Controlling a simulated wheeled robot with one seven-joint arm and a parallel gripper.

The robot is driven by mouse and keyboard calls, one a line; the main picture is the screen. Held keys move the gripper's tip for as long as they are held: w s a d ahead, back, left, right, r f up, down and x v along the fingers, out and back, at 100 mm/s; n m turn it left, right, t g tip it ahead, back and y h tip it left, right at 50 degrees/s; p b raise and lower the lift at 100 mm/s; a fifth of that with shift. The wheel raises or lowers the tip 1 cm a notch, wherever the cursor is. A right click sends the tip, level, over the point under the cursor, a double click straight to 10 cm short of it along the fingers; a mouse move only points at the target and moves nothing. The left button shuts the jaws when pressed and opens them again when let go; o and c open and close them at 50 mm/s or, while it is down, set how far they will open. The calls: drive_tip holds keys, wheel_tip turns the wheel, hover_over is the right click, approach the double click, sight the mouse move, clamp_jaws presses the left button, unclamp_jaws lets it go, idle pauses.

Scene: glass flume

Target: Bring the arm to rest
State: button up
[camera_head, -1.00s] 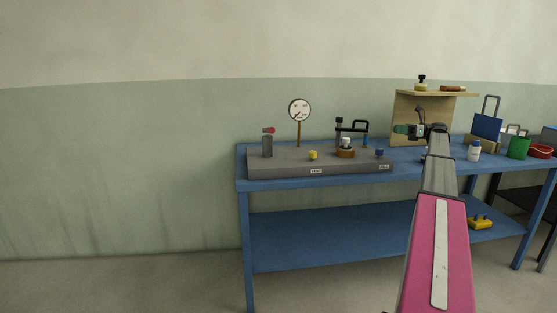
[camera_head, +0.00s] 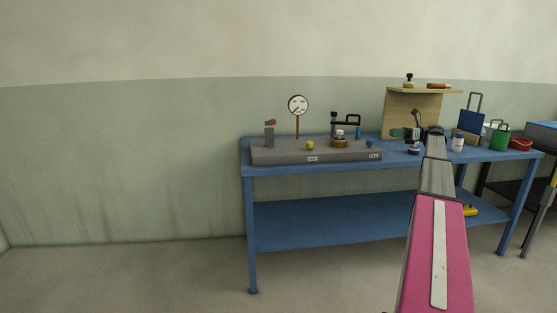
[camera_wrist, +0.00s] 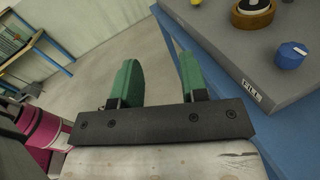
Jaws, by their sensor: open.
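My arm, with a pink link, reaches from the bottom right of the head view toward the blue bench (camera_head: 350,215). My gripper (camera_wrist: 158,75) shows in the wrist view with its two green fingers apart and nothing between them. Floor and the bench's edge show beyond the fingers. In the head view the gripper end is mostly hidden behind my wrist, near the right part of the bench. The grey rig base (camera_wrist: 275,75), with a blue knob (camera_wrist: 291,55) and a brass fitting (camera_wrist: 254,13), lies right of the fingers in the wrist view, apart from them.
A dial gauge (camera_head: 298,105) stands on the rig. A wooden shelf unit (camera_head: 405,103), a white bottle (camera_head: 458,144), a green cup (camera_head: 499,140) and a red bowl (camera_head: 520,145) are on the bench's right. A yellow item (camera_head: 470,211) sits on the lower shelf. Floor at left is clear.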

drive_tip(key=s+a+f+n+g+h, duration=0.1)
drive_tip(key=s+a+f+n+h, duration=0.45)
drive_tip(key=a+f, duration=0.75)
drive_tip(key=s+a+f+n+g+h, duration=0.1)
drive_tip(key=s+a+f+n+h, duration=0.1)
drive_tip(key=s+a+f, duration=0.85)
drive_tip(key=s+a+f+n+h, duration=0.3)
drive_tip(key=s+f+n, duration=0.1)
drive_tip(key=s+f, duration=0.2)
drive_tip(key=s+a+f+n+h, duration=0.3)
drive_tip(key=s+a+f+n, duration=0.1)
drive_tip(key=s+f, duration=0.3)
drive_tip(key=s+a+f+n+g+h, duration=0.1)
drive_tip(key=s+a+f+n+h, duration=0.2)
drive_tip(key=s+f+n, duration=0.3)
drive_tip(key=s+h, duration=0.1)
drive_tip(key=s, duration=0.2)
drive_tip(key=shift+s+a+f, duration=0.3)
drive_tip(key=shift+a, duration=0.05)
